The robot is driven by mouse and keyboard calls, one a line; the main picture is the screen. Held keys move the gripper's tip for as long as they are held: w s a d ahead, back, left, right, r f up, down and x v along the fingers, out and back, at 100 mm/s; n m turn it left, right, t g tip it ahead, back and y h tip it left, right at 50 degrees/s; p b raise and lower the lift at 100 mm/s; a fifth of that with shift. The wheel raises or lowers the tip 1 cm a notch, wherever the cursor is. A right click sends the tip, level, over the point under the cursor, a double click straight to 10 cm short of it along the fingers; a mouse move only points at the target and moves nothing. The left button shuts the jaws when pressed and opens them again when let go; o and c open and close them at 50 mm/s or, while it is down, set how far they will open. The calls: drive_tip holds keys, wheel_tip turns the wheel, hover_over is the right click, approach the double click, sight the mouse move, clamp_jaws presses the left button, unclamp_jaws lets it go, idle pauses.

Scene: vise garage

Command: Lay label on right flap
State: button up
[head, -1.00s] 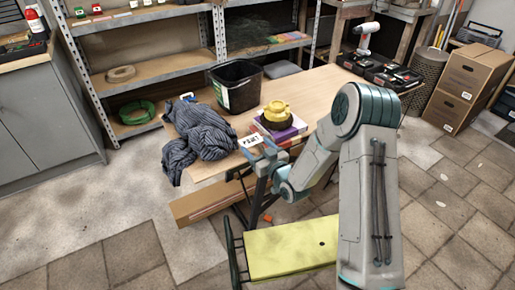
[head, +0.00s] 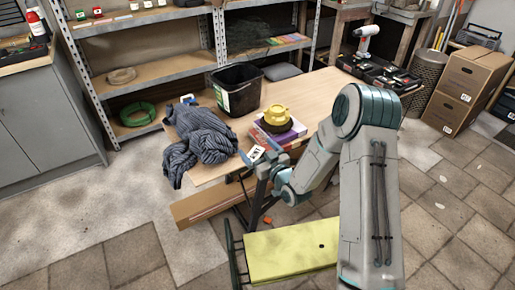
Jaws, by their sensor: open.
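A small white label (head: 256,152) with dark marks shows at the near edge of the wooden table, beside the purple-sided box or book stack (head: 285,134). My gripper (head: 260,156) is open, with its blue fingers around or just beside the label. I cannot tell whether the label rests on a surface or touches a finger. A yellow object with a dark base (head: 277,119) sits on top of the stack. The right flap cannot be made out clearly at this size; my wrist and arm cover part of that area.
A black bin (head: 237,91) and a grey-blue knitted cloth (head: 202,138) stand on the table (head: 316,95) to the left. Dark cases with a drill (head: 368,38) are at the back right. A yellow-green bench (head: 290,252) is in front. The table's middle right is clear.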

drive_tip(key=v, duration=1.1)
drive_tip(key=s+d+r+m+g+h, duration=0.25)
drive_tip(key=d+r+g+h, duration=0.3)
drive_tip(key=d+h, duration=0.4)
drive_tip(key=s+d+r+m+g, duration=0.1)
drive_tip(key=s+r+g, duration=0.1)
drive_tip(key=s, duration=0.3)
drive_tip(key=s+d+r+m+g+h, duration=0.1)
drive_tip(key=s+d+g, duration=0.1)
drive_tip(key=s, duration=0.4)
drive_tip(key=shift+r+m+b, duration=0.35)
drive_tip(key=shift+r+b, duration=0.05)
drive_tip(key=s+r+g, duration=0.1)
drive_tip(key=s, duration=0.2)
drive_tip(key=s+r+m+g, duration=0.1)
drive_tip(key=s, duration=0.3)
drive_tip(key=s+r+g, duration=0.1)
drive_tip(key=s, duration=0.2)
drive_tip(key=shift+s+a+r+m+g+y, duration=0.2)
drive_tip(key=shift+s+a+m+g+y, duration=0.05)
drive_tip(key=shift+a+m, duration=0.1)
drive_tip(key=c, duration=0.4)
drive_tip(key=shift+s, duration=0.15)
drive_tip(key=c, duration=0.8)
drive_tip(key=shift+a, duration=0.1)
